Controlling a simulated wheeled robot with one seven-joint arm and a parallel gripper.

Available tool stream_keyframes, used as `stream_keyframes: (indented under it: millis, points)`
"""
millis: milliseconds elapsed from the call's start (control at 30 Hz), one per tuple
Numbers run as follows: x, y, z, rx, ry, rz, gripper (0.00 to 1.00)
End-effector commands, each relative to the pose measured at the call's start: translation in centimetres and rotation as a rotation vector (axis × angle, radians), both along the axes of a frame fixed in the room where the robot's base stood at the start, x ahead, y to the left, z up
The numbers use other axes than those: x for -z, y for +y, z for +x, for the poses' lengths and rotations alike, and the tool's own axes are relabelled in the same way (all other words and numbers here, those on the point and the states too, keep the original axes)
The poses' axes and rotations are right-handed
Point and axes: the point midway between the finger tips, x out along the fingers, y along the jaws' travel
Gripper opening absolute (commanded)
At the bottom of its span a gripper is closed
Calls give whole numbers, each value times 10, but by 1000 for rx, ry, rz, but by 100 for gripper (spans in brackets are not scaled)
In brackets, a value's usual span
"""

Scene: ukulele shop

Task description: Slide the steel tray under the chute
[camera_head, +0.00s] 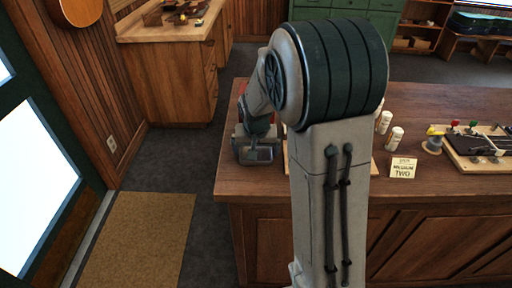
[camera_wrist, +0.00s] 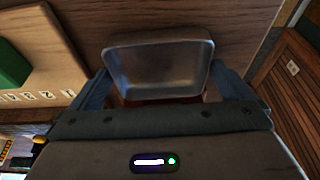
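The steel tray (camera_wrist: 158,66) is a shallow, empty, rounded-corner pan. In the wrist view it lies on the brown wooden counter top (camera_wrist: 215,18), straight ahead of my gripper (camera_wrist: 160,82). My fingers are wide apart, one at each side of the tray's near part. I cannot tell whether they touch its walls. In the head view my gripper (camera_head: 258,148) is low over the left end of the counter (camera_head: 232,187), and my arm hides much of what is behind it. I cannot make out a chute in either view.
A pale board with a green block (camera_wrist: 12,66) and number marks is left in the wrist view. White bottles (camera_head: 395,138), a small sign (camera_head: 402,168) and a dark-topped board (camera_head: 480,148) stand on the counter's right. A mat (camera_head: 138,240) lies on the floor at left.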

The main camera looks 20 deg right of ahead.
Motion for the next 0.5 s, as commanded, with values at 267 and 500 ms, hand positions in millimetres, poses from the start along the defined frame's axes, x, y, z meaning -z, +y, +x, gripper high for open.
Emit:
stream_keyframes:
  millis: [267, 500]
  points:
    - [-25, 3, -7, -1, -5, 0, 100]
    - [-76, 7, -22, -1, -7, 0, 100]
